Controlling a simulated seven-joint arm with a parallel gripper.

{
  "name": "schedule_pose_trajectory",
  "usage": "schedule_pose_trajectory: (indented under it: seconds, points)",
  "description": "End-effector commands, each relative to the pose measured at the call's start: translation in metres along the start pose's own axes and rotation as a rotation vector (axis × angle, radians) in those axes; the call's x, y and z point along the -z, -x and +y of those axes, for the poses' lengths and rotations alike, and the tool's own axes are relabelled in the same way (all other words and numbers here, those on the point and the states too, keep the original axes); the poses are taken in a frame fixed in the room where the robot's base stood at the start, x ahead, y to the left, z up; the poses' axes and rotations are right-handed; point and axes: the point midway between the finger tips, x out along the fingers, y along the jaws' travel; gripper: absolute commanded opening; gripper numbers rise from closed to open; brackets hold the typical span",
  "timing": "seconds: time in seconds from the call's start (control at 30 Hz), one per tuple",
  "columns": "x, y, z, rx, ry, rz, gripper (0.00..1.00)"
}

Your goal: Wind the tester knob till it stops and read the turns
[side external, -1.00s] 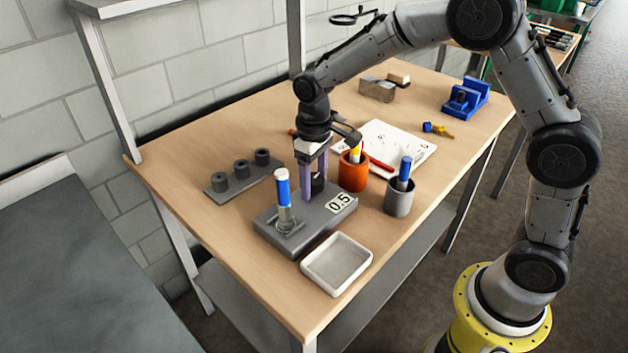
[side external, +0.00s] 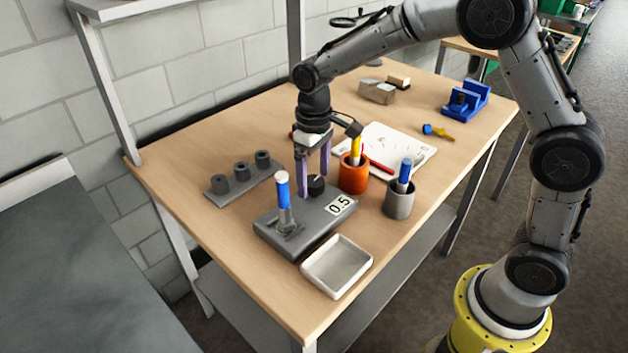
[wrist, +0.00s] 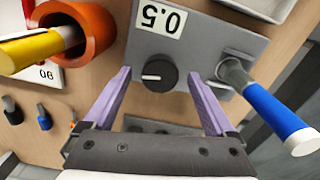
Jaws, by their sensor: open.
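The tester is a grey box (side external: 285,236) with a "0.5" label (side external: 340,204), near the front of the bench. Its black knob (side external: 316,186) has a white pointer line; in the wrist view the knob (wrist: 160,75) is clear and its line points left. A blue-handled tool with a pale end cap (side external: 283,190) stands upright on the box's left part. My gripper (side external: 313,190) is open above the box. Its purple fingers (wrist: 161,88) stand apart on both sides of the knob and nothing is between them in contact that I can see.
A white tray (side external: 337,267) sits in front of the tester. An orange cup (side external: 353,178) with a yellow-handled tool and a grey cup (side external: 399,201) with a blue one stand to the right.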

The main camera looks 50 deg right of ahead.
Motion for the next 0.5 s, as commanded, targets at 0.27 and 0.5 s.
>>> schedule_pose_trajectory:
  seconds: [0.27,0.5]
  points:
    - [0.001,0.021,0.0,0.0,0.0,0.002,0.9]
    - [0.001,0.038,0.0,0.0,0.0,0.002,0.9]
